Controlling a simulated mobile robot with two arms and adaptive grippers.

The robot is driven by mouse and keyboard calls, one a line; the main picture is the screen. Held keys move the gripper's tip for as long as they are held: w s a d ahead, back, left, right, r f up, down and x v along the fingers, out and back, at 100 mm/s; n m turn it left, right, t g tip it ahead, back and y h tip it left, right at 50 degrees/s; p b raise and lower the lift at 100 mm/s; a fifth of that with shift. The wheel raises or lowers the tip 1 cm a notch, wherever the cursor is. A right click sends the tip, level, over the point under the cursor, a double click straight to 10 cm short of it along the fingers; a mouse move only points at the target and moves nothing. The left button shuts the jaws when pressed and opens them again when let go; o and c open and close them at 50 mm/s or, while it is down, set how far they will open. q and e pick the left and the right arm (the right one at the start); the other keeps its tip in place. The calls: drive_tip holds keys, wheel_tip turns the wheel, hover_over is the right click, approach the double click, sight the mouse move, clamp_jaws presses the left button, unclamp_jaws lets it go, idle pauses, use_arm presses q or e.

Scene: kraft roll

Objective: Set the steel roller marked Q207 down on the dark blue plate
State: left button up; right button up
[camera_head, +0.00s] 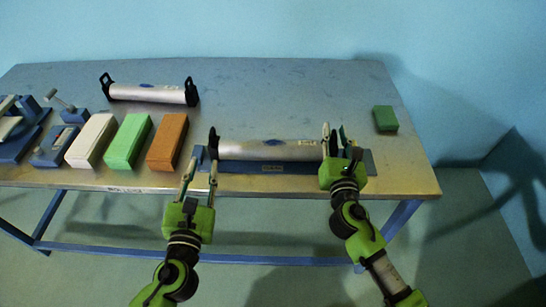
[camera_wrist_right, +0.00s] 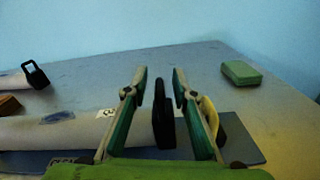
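A steel roller (camera_head: 268,150) with black end brackets lies lengthwise over the dark blue plate (camera_head: 270,167), seemingly resting on it; contact is hidden. In the right wrist view the roller (camera_wrist_right: 85,131) carries a white tag, only partly readable. My left gripper (camera_head: 202,162) is open at the roller's left end, its right finger by the black bracket. My right gripper (camera_head: 334,138) is open at the right end. In the right wrist view its fingers (camera_wrist_right: 158,90) stand apart on either side of the black bracket (camera_wrist_right: 163,118), with gaps visible.
Another steel roller (camera_head: 146,94) with black brackets lies at the back left. White (camera_head: 91,141), green (camera_head: 127,143) and orange (camera_head: 167,142) blocks stand left of the plate, with blue fixtures (camera_head: 52,147) beyond. A small green block (camera_head: 385,119) is at the right. The table's back middle is clear.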

drive_tip(key=shift+s+f, duration=0.1)
drive_tip(key=shift+s, duration=0.45)
drive_tip(key=s, duration=1.1)
drive_tip(key=shift+a, duration=0.3)
